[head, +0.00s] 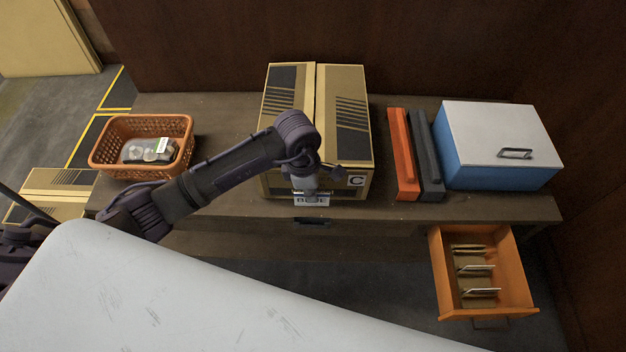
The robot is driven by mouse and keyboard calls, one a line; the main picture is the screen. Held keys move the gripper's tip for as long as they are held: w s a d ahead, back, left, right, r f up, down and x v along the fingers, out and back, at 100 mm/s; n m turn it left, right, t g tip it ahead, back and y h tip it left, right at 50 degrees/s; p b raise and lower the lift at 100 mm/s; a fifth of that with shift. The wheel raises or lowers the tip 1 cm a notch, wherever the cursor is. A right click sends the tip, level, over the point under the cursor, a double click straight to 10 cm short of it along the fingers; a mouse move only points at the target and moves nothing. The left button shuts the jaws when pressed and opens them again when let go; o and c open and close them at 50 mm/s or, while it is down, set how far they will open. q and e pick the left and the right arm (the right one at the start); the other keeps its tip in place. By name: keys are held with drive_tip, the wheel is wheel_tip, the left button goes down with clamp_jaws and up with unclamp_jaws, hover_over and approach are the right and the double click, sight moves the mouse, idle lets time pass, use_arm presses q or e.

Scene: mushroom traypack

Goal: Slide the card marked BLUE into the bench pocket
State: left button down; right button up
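My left gripper (308,190) is above the bench's front edge, in front of the cardboard box. It is shut on a small white card marked BLUE (299,201), and a finger hides part of the lettering. The card hangs upright with its printed face toward me. The bench pocket (312,221) is a small dark blue holder on the bench front, just below the card. The card looks apart from the pocket, with a small gap between them. My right gripper is not in view.
A cardboard box (349,110) marked C stands behind the gripper. An orange basket (112,160) holds a mushroom pack (150,150). Orange (402,150) and dark (425,155) bars lie beside a blue box with a white lid (500,130). An open orange drawer (520,290) holds several cards.

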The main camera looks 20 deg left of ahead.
use_arm(q)
drive_tip(key=b, duration=0.6)
hover_over(311, 216)
drive_tip(key=s, duration=0.1)
drive_tip(key=shift+s+d+f, duration=0.1)
drive_tip(key=shift+d+f, duration=0.05)
drive_tip(key=shift+f, duration=2.05)
drive_tip(key=shift+d+f, duration=0.1)
drive_tip(key=shift+f, duration=2.05)
drive_tip(key=shift+f+b, duration=1.3)
drive_tip(key=shift+f, duration=0.1)
drive_tip(key=shift+f, duration=0.2)
drive_tip(key=c, duration=1.2)
unclamp_jaws()
drive_tip(key=shift+c, duration=0.2)
